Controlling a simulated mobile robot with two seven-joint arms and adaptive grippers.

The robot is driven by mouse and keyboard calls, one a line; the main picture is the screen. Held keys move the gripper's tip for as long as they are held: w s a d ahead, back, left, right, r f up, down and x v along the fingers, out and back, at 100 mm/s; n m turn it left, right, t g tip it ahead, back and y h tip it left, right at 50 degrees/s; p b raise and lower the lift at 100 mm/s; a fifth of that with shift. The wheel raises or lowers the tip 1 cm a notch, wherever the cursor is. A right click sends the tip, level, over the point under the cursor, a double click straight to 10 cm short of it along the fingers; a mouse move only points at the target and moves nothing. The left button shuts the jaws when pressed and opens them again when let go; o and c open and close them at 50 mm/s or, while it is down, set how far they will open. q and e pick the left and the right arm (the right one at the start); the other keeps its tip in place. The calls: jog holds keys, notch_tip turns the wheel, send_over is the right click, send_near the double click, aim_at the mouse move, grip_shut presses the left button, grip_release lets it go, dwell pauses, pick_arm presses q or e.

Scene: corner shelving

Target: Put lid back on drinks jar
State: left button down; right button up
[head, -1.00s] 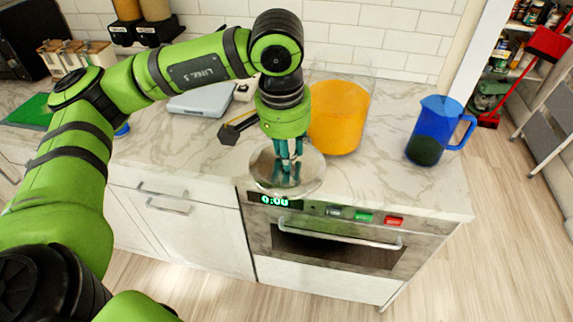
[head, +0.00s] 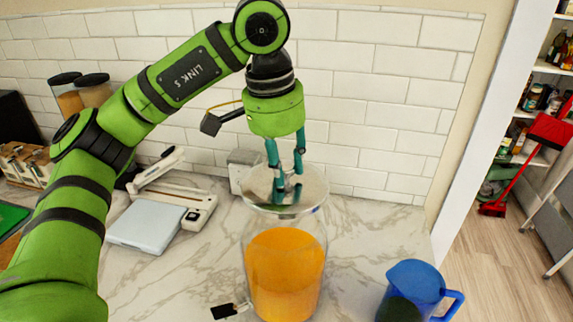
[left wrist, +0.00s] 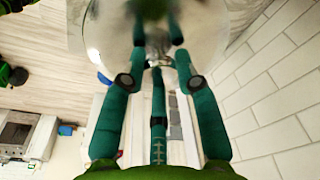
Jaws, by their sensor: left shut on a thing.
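The drinks jar (head: 285,272) is a clear glass cylinder holding orange drink, upright on the marble counter. The round, shiny, see-through lid (head: 314,192) is over the jar's top in the head view. It looks roughly level; I cannot tell whether it touches the rim. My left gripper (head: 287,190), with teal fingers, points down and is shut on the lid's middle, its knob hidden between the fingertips. In the left wrist view the lid (left wrist: 100,32) fills the top beyond the fingers (left wrist: 155,52). My right gripper is not in view.
A blue jug (head: 418,282) stands right of the jar. A pale scale-like device (head: 150,226) lies to the left. A small black tag (head: 224,312) is by the jar's base. The tiled wall (head: 385,110) is close behind.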

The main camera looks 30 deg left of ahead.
aim_at(283, 194)
pick_arm(q)
jog(key=shift+s+f+b, duration=0.25)
jog(key=shift+s+b, duration=0.1)
jog(key=shift+s+f, duration=0.1)
jog(key=shift+f, duration=0.15)
jog(key=shift+f+b, duration=0.35)
jog(key=shift+b, duration=0.15)
notch_tip(283, 194, down, 4)
jog(key=b, duration=0.3)
jog(key=shift+w+f, duration=0.2)
jog(key=shift+f, duration=0.05)
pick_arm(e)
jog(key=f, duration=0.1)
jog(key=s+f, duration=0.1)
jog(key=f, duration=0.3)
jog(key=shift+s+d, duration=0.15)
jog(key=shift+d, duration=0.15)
pick_arm(q)
jog(key=shift+r, duration=0.1)
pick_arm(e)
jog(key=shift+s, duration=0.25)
pick_arm(q)
jog(key=shift+f+b, duration=0.2)
jog(key=shift+b, duration=0.25)
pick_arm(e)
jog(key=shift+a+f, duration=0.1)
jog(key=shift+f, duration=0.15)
